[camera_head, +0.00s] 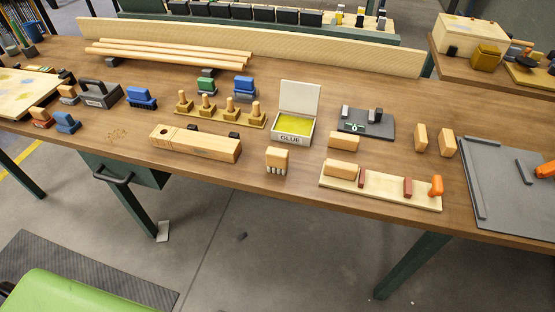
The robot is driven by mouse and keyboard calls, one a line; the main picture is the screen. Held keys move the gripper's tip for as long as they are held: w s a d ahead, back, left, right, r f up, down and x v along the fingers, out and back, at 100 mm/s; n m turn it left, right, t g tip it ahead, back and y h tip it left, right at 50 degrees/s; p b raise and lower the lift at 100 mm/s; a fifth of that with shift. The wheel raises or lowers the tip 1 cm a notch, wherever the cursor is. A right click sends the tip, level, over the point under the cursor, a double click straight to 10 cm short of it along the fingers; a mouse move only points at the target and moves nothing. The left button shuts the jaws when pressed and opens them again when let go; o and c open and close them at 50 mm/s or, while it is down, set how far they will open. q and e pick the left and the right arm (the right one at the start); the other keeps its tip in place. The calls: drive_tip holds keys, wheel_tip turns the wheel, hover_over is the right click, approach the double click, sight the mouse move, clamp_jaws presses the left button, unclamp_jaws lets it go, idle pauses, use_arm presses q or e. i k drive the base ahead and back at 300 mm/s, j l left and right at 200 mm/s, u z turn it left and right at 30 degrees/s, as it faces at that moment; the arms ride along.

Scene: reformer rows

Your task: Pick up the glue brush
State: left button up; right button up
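What looks like the glue brush (277,158) is a small light wooden block with several white tufts along its lower edge. It stands near the front edge of the workbench (215,180), in front of the open glue box (294,124). The box is white, marked GLUE, with its lid up and yellow inside. The brush is apart from the box, and nothing covers it. Neither of my grippers shows in this view.
A long wooden block (195,143) lies left of the brush. A pale board with wooden blocks and an orange clamp (436,186) lies to its right. A row of wooden pegs (230,107) stands behind. Bare bench top surrounds the brush.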

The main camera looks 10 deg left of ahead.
sight(276, 158)
drive_tip(key=j+z, duration=0.4)
drive_tip(key=j, duration=0.15)
drive_tip(key=j+z, duration=0.4)
drive_tip(key=j, duration=0.15)
drive_tip(key=j+z, duration=0.4)
drive_tip(key=j, duration=0.2)
